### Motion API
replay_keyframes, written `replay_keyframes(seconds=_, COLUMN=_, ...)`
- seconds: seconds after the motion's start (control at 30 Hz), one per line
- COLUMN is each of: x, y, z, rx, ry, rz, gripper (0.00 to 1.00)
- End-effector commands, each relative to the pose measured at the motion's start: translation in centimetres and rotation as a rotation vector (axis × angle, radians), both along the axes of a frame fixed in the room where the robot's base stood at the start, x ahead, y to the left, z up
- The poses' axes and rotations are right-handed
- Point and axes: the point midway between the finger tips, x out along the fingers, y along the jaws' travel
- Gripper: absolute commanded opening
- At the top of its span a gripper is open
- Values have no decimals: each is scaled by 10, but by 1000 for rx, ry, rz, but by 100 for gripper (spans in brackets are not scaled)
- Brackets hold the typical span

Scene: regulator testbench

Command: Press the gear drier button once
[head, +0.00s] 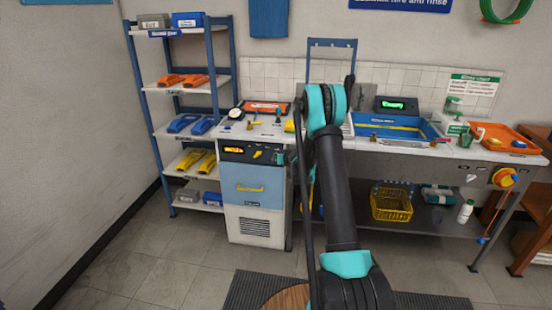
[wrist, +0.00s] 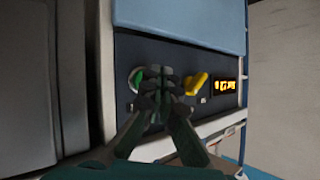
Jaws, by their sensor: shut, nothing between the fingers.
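The gear drier (head: 255,190) is a cabinet with a dark control panel, a blue drawer front and a white vented base. In the wrist view its panel (wrist: 120,92) appears upside down, with a lit orange display (wrist: 226,87), a yellow knob (wrist: 195,83) and a round green button (wrist: 137,77). My gripper (wrist: 162,88) is shut and empty, its fingertips in front of the panel between button and knob. The fingers partly cover the button's right side. I cannot tell whether they touch it.
The yellow knob is close beside the fingertips. A counter with a blue sink tray (head: 385,125) and an orange tray (head: 503,138) runs to the right. A blue shelf rack (head: 140,85) stands left of the drier. The floor in front of the drier is open.

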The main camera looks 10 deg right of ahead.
Motion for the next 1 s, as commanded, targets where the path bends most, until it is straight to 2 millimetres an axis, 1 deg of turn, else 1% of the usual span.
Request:
replay_keyframes(seconds=0.6, x=0, y=0, z=0, rx=0, ry=0, rz=0, gripper=0)
replay_keyframes(seconds=1.0, x=8, y=-3, z=0, rx=0, ry=0, rz=0, gripper=0)
